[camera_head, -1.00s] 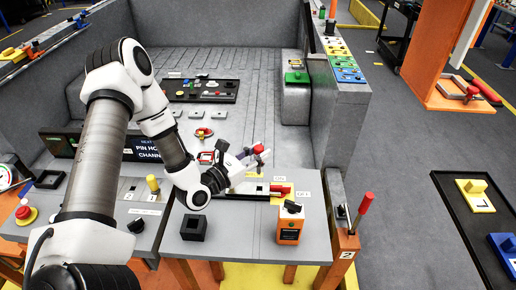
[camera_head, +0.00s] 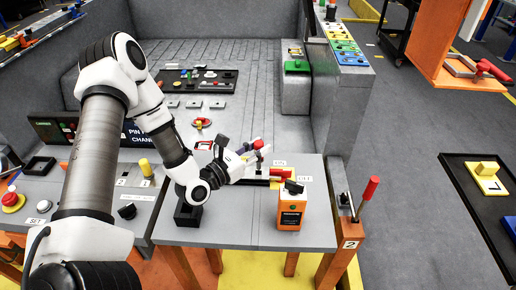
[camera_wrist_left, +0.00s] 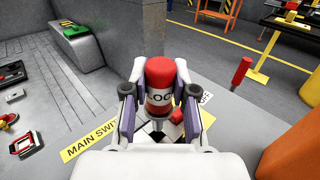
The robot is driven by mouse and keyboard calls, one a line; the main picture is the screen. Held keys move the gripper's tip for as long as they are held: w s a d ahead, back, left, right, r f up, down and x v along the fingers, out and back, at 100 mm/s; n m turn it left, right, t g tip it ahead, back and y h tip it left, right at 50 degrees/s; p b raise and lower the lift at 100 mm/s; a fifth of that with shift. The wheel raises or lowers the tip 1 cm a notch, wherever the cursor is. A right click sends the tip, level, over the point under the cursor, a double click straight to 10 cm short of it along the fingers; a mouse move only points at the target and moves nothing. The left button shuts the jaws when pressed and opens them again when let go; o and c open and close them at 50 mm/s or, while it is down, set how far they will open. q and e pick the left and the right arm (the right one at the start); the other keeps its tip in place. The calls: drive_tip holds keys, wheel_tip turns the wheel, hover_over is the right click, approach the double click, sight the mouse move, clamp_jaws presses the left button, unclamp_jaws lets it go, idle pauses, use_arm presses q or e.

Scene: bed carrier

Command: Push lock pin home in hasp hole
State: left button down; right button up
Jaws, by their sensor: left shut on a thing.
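My left gripper (camera_head: 251,156) reaches over the grey table from the left. In the left wrist view its two fingers (camera_wrist_left: 159,112) are shut on the lock pin (camera_wrist_left: 160,78), which has a red top and a white band with part of the word "LOCK". The pin's red top also shows in the head view (camera_head: 258,144). A red part (camera_head: 280,173) of the switch lies just right of the gripper, on a yellow plate labelled "MAIN SWITCH" (camera_wrist_left: 88,142). The fingers hide the hasp hole, so I cannot tell how deep the pin sits. My right gripper is not in view.
An orange box with a black top (camera_head: 291,210) stands on the table right of the gripper. A black square block (camera_head: 187,213) stands at the left. A red-handled lever (camera_head: 369,190) rises on an orange post at the right. The table's front middle is clear.

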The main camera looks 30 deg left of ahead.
use_arm(q)
drive_tip(key=shift+f, duration=0.1)
idle(1.1)
drive_tip(key=shift+b, duration=0.45)
drive_tip(key=shift+f+b, duration=1.9)
drive_tip(key=shift+b, duration=0.05)
